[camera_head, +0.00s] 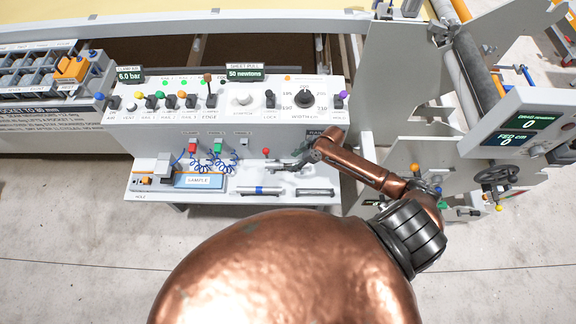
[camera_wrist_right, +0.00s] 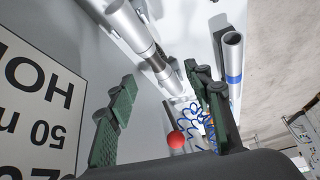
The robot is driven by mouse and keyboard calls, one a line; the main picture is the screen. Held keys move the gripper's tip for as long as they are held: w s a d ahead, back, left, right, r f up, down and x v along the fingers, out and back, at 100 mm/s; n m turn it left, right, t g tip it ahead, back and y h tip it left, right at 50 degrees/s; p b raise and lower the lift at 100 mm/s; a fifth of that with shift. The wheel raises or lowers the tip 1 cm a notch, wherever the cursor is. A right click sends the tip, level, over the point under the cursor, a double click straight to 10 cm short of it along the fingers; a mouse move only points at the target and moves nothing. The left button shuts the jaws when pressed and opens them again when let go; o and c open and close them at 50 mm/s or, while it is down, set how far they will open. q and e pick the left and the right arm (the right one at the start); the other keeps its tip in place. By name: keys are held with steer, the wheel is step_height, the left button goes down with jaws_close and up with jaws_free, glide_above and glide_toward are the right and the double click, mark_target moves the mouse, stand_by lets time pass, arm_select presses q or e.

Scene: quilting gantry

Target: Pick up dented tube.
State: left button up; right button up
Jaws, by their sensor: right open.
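Two short tubes lie along the front of the shelf in the head view: a grey tube with a blue band (camera_head: 246,190) and a plain grey tube (camera_head: 315,192). I cannot tell from here which is dented. My right gripper (camera_head: 288,166) is just behind them, over the shelf. In the right wrist view its green-padded fingers (camera_wrist_right: 163,108) are apart with nothing gripped. The blue-banded tube (camera_wrist_right: 233,62) shows beyond the right finger. A silver, dark-ringed cylinder (camera_wrist_right: 135,28) is at upper left there; I cannot tell what it is. My left gripper is out of view.
A control panel (camera_head: 225,117) with levers and knobs rises behind the shelf. A SAMPLE tray (camera_head: 199,181), coiled blue cords (camera_head: 222,163) and a red ball knob (camera_head: 265,152) are left of the gripper; the knob also shows in the wrist view (camera_wrist_right: 176,139). Gantry plates stand at right.

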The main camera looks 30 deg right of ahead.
mark_target(289, 165)
steer(key=x, duration=0.4)
steer(key=d+x, duration=0.1)
steer(key=x, duration=0.1)
steer(key=shift+f+b, duration=0.15)
steer(key=shift+b, duration=0.15)
steer(key=shift+c, duration=0.3)
steer(key=shift+a, duration=0.1)
jaws_close()
